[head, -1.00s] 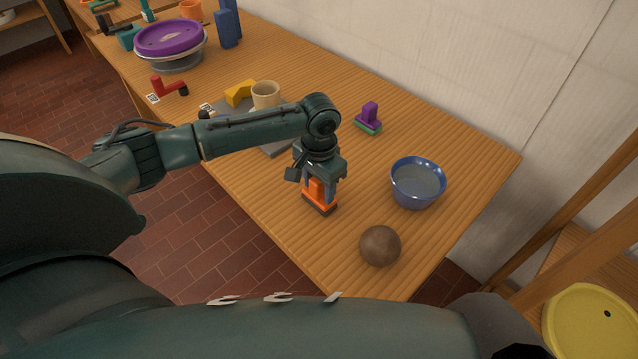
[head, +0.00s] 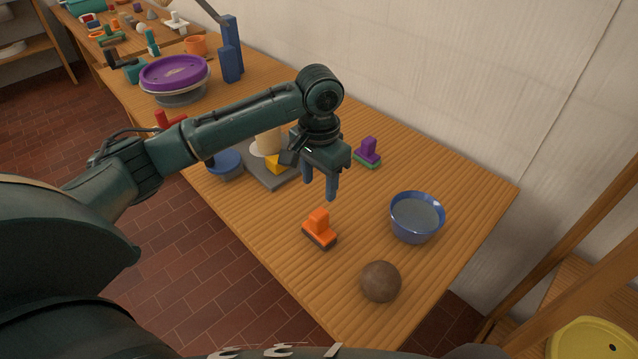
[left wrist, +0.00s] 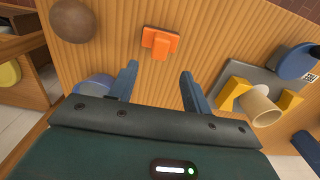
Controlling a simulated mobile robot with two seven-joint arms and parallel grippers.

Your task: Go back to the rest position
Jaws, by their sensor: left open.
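My left gripper (head: 320,190) is open and empty, raised above the table in the head view. In the left wrist view its two fingers (left wrist: 157,85) stand apart with bare wood between them. An orange block with a dark base (head: 319,231) stands upright on the table (head: 460,200), below and apart from the fingertips. It also shows in the left wrist view (left wrist: 160,42), beyond the fingers. My right gripper is not in view.
A blue bowl (head: 417,216) and a brown ball (head: 381,281) stand to the right of the orange block. A purple and green block (head: 368,152) lies behind the gripper. A grey board (head: 272,178) with a cream cup sits left. A wall bounds the table's back.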

